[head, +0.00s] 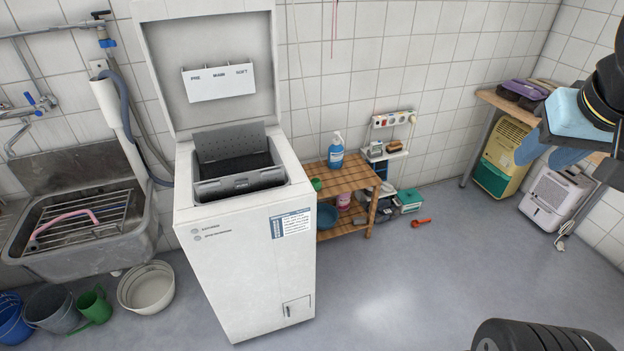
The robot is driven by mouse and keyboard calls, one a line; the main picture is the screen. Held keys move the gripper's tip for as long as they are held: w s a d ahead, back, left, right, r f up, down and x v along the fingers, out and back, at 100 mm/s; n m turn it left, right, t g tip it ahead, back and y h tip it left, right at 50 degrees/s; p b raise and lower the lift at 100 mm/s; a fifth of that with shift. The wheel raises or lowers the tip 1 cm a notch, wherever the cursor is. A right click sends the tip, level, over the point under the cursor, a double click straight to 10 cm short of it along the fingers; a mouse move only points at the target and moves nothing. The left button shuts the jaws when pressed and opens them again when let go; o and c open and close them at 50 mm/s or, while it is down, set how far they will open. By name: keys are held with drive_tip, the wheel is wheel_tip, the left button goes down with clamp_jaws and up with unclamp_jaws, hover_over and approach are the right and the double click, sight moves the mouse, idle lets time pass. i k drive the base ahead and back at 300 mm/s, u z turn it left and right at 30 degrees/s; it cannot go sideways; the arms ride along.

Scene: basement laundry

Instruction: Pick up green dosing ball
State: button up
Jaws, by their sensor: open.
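The green dosing ball (316,184) is a small green round shape on the top of the wooden slatted shelf (345,180), at its left end close to the washing machine. It is small in the head view, and the machine's edge lies right beside it. My gripper (548,130) is at the upper right, with light blue and dark parts, partly cut off by the frame. It is open, with nothing seen between its fingers, and well to the right of the ball.
A top-loading washing machine (250,262) with raised lid stands left of the shelf. A blue bottle (337,151) stands behind the ball to the right. A red-orange tool (421,223) lies on the floor. The middle floor (400,285) is mostly clear.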

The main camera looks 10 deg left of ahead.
sight(317, 185)
drive_tip(key=z, duration=0.1)
drive_tip(key=i, duration=1)
drive_tip(key=u, duration=0.1)
